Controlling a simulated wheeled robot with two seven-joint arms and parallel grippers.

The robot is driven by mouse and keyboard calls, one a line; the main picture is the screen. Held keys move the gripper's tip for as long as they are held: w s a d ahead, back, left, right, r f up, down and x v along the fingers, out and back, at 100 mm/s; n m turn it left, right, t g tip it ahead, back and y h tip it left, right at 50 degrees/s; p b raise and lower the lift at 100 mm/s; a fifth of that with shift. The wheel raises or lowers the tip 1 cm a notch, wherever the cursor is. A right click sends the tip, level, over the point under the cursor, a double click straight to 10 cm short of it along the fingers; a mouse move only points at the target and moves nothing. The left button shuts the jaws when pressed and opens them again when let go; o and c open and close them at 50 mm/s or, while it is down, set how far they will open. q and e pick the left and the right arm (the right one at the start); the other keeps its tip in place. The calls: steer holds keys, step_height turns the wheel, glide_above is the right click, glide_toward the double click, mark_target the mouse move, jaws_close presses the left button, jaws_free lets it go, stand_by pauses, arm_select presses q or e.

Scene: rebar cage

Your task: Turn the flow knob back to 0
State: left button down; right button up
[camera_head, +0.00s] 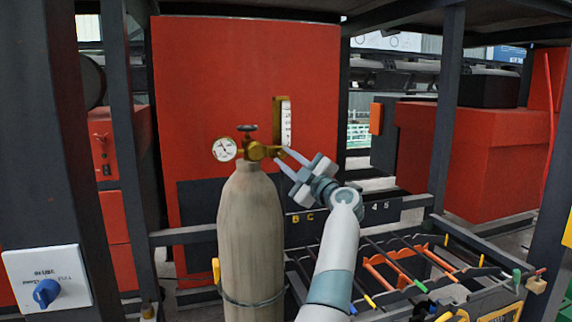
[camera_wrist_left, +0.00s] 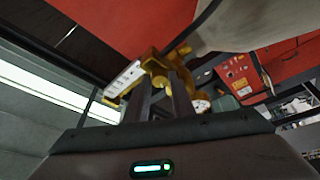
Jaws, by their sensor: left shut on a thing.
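A tan gas cylinder (camera_head: 251,235) stands upright, with a brass regulator (camera_head: 257,151) on top. A round gauge (camera_head: 224,149) sits at its left, and a flow tube with a white scale (camera_head: 286,122) rises at its right. The scale also shows in the left wrist view (camera_wrist_left: 123,81), too small to read. My left gripper (camera_head: 279,155) reaches the brass flow knob below the tube and is shut on it. The fingers (camera_wrist_left: 172,85) largely hide the knob, so its setting cannot be read. My right gripper is not in view.
A dark valve handwheel (camera_head: 247,128) tops the cylinder. A white panel with a blue knob (camera_head: 46,292) is at the lower left. A rack of tools and bars (camera_head: 400,265) lies at the lower right. Dark posts (camera_head: 446,110) and a red cabinet (camera_head: 215,80) stand behind.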

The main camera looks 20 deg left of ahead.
arm_select(q)
steer(key=n, duration=0.1)
steer(key=n+g, duration=0.1)
steer(key=n, duration=0.2)
steer(key=shift+w+d+r+g, duration=0.1)
steer(key=shift+d+r+g, duration=0.05)
steer(key=shift+r+g, duration=0.2)
steer(key=n, duration=0.2)
steer(key=n+g+h, duration=0.1)
steer(key=n, duration=0.2)
steer(key=shift+r+g, duration=0.2)
steer(key=shift+g, duration=0.05)
steer(key=n+h, duration=0.1)
steer(key=n, duration=0.1)
steer(key=n+h, duration=0.1)
steer(key=n, duration=0.1)
steer(key=shift+r+g+b, duration=0.2)
steer(key=shift+g+b, duration=0.1)
steer(key=shift+b, duration=0.1)
steer(key=shift+r+n, duration=0.1)
steer(key=shift+n, duration=0.4)
steer(key=c, duration=1.8)
jaws_free()
steer(key=shift+o, duration=1.4)
